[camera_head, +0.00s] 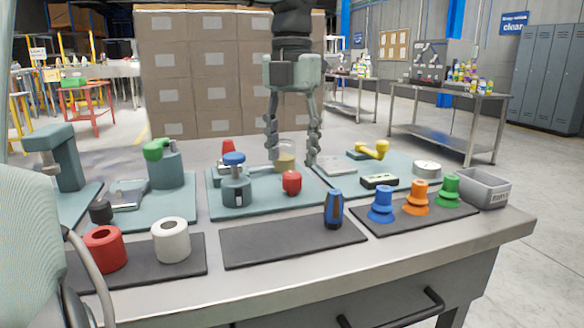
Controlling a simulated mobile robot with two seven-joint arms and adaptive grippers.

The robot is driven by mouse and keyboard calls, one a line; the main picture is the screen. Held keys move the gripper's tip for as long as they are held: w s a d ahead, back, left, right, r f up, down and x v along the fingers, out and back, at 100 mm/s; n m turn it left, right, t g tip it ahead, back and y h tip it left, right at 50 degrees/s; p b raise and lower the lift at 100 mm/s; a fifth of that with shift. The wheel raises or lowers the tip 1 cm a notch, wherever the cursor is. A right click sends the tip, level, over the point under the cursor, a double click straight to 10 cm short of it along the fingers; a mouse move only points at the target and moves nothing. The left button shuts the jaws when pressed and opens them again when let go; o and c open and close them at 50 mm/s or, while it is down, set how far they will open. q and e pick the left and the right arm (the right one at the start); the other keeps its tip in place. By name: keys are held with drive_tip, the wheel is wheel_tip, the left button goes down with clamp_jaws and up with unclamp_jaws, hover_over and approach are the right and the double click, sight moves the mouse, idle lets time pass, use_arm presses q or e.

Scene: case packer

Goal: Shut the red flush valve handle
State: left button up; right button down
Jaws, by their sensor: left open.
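My left gripper (292,160) hangs from above over the middle teal panel (265,205), fingers pointing down, wide apart and empty. A round red piece (292,183) sits upright on that panel, below the fingers. A smaller red piece (228,147) shows further left, partly hidden behind a grey fitting (237,190) with a blue knob (234,158). I cannot tell for certain which red piece is the flush valve handle, nor whether it is open or shut. A clear jar (286,156) with yellowish contents shows between the fingers. My right gripper is not in view.
A green-knobbed fixture (165,165) stands left and a yellow handle (373,150) right. Red (105,249) and white (171,240) rolls, a blue bottle (333,208), suction cups (382,204) and a grey bin (483,187) line the front. The front mat (285,243) is mostly clear.

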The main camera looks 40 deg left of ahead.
sight(292, 174)
use_arm(q)
wheel_tip(292, 174, up, 8)
drive_tip(key=shift+f, duration=0.25)
idle(0.5)
